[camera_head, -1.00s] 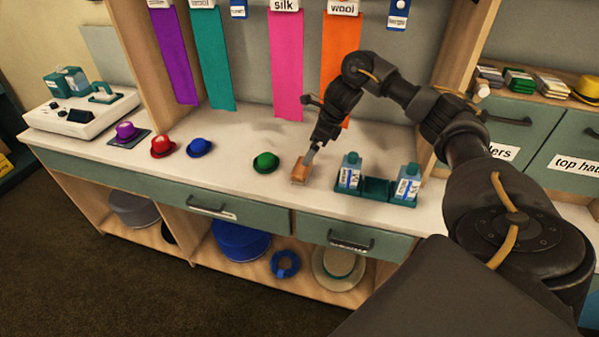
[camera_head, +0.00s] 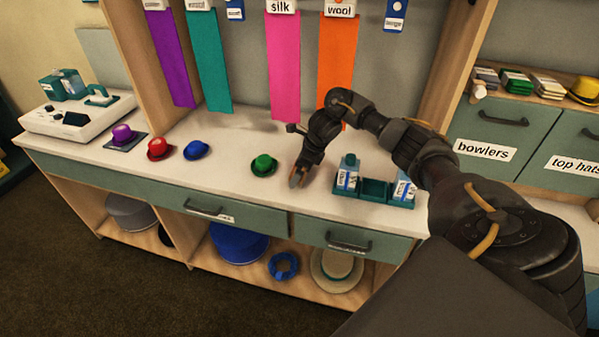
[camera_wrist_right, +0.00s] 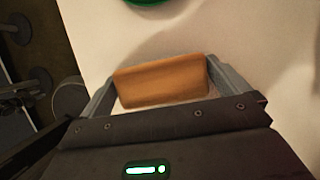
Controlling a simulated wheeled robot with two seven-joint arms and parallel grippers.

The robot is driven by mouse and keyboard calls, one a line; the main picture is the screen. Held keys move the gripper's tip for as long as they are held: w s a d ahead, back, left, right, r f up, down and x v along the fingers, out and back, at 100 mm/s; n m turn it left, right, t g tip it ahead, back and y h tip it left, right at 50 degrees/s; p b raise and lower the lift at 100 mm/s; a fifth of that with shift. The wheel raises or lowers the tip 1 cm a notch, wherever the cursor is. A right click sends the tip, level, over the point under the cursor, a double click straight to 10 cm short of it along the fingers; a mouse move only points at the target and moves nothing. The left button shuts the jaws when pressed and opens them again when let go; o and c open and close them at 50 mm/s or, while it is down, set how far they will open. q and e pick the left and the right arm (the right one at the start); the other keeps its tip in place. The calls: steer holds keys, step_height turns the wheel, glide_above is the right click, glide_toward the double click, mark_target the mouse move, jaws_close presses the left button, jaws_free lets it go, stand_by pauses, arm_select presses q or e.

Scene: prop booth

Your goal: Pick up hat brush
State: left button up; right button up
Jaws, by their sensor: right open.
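The hat brush (camera_wrist_right: 160,82), showing a wooden brown back, lies on the white counter between the two fingers of my right gripper (camera_wrist_right: 160,85) in the right wrist view. The fingers stand on either side of it and the jaws are open. In the head view my right gripper (camera_head: 297,178) is low over the counter, between the green hat and the bottle caddy. It mostly hides the brush there. My left gripper is not in view.
A green hat (camera_head: 263,165) is left of my right gripper. A teal caddy (camera_head: 372,190) with bottles stands close on its right. Blue (camera_head: 196,150), red (camera_head: 158,148) and purple (camera_head: 122,133) hats are further left. The counter front (camera_head: 240,192) is clear.

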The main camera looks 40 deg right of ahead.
steer(key=c, duration=0.7)
steer(key=shift+o, duration=0.2)
steer(key=shift+r, duration=0.1)
steer(key=shift+r, duration=0.55)
steer(key=s+a+r, duration=0.1)
steer(key=s+r, duration=1)
steer(key=s, duration=0.3)
steer(key=shift+a+r, duration=0.4)
